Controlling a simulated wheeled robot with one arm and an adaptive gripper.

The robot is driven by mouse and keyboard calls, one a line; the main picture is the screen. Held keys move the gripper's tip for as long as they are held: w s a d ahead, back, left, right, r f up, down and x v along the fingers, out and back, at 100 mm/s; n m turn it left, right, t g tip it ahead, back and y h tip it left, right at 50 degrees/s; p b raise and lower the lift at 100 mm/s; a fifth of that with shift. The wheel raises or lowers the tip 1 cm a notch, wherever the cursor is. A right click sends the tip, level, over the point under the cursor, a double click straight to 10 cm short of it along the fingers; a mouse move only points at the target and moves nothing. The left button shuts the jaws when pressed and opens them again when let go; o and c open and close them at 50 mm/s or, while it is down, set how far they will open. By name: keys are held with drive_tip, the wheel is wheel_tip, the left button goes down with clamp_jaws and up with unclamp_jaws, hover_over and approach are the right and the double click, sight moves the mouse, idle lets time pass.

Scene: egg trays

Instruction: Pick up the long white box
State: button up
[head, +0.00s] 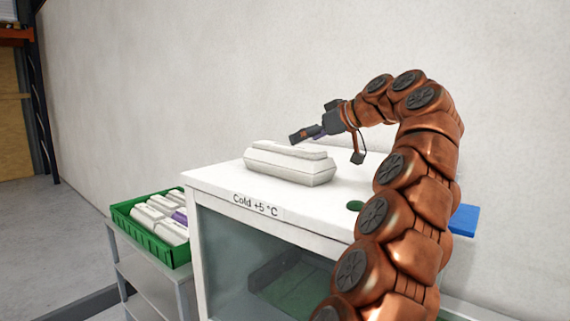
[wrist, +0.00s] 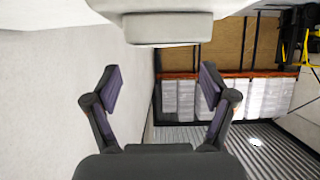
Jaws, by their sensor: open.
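The long white box (head: 290,163) lies on the white top of the cold cabinet (head: 221,182), whose front edge is labelled "Cold +5 °C". Its end also shows at the top of the wrist view (wrist: 168,28). My gripper (head: 325,144) is open and empty in the head view. It is at the box's right rear, level with or slightly above the box's top. In the wrist view the two fingers (wrist: 157,88) are spread wide with nothing between them. I cannot tell whether a finger touches the box.
A green crate (head: 122,213) with several white boxes and a purple one stands on a grey shelf (head: 147,272) left of the cabinet. A blue object (head: 464,220) is behind my arm at right. The wall (head: 220,80) is close behind the cabinet.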

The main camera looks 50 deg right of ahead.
sight(288, 146)
drive_tip(key=x, duration=0.5)
drive_tip(key=shift+w+f, duration=0.2)
drive_tip(key=shift+f, duration=0.15)
drive_tip(key=shift+c, duration=0.2)
drive_tip(key=shift+s, duration=0.1)
clamp_jaws()
